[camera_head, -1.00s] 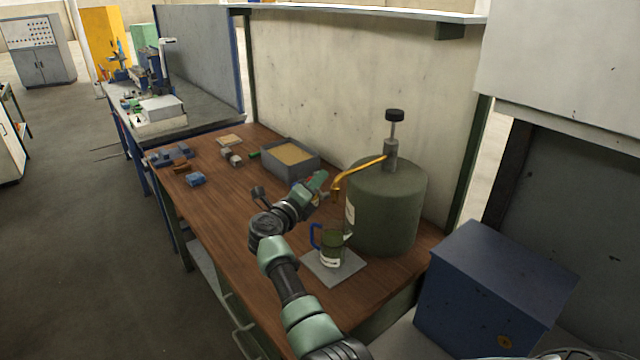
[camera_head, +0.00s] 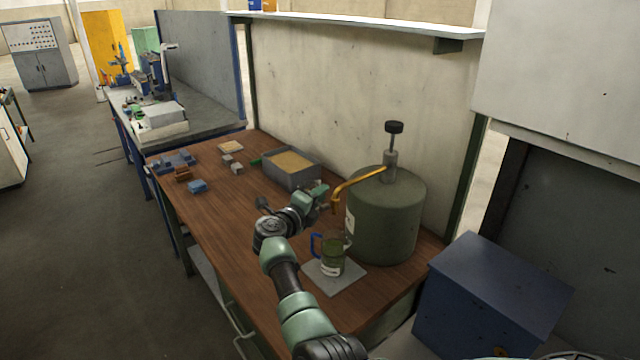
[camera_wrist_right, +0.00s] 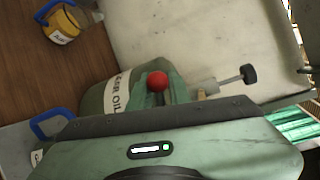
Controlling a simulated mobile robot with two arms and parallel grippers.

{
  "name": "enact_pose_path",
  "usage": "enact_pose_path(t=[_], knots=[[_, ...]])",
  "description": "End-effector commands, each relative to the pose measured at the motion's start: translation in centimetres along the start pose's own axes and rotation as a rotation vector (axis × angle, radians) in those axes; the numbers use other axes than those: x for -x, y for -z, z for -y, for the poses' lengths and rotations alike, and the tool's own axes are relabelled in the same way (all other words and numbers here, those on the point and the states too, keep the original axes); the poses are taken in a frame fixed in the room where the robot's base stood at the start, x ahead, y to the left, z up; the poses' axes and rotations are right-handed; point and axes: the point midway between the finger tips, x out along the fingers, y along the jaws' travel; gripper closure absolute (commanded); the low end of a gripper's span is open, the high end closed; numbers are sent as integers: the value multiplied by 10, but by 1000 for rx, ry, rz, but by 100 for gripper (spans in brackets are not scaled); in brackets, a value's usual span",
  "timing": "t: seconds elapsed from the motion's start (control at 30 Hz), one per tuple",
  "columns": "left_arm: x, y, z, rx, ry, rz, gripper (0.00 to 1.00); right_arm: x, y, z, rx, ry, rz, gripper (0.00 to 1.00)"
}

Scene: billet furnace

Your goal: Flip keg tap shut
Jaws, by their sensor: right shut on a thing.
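A green keg (camera_head: 385,220) stands on the wooden bench with a brass tap spout (camera_head: 350,185) and a black-topped pump rod. Its "GEAR OIL" label shows in the right wrist view (camera_wrist_right: 118,92). A green mug with a blue handle (camera_head: 332,258) stands upright on a grey plate (camera_head: 345,282) below the spout. My right gripper (camera_head: 322,196) is at the spout's outer end. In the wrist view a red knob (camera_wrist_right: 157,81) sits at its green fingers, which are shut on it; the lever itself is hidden. My left gripper is out of view.
A grey bin of sand-coloured material (camera_head: 290,165) stands behind my right gripper. Small blue and grey blocks (camera_head: 197,186) lie farther left. A blue box (camera_head: 490,300) is right of the bench. A blue-handled yellow container (camera_wrist_right: 63,25) shows in the wrist view.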

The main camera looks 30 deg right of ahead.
Motion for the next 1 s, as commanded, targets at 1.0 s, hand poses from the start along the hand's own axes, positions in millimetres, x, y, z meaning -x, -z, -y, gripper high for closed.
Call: enact_pose_path(t=[1.0], knots=[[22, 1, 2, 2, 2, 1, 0, 1, 1, -9, 199, -75, -41, 70]])
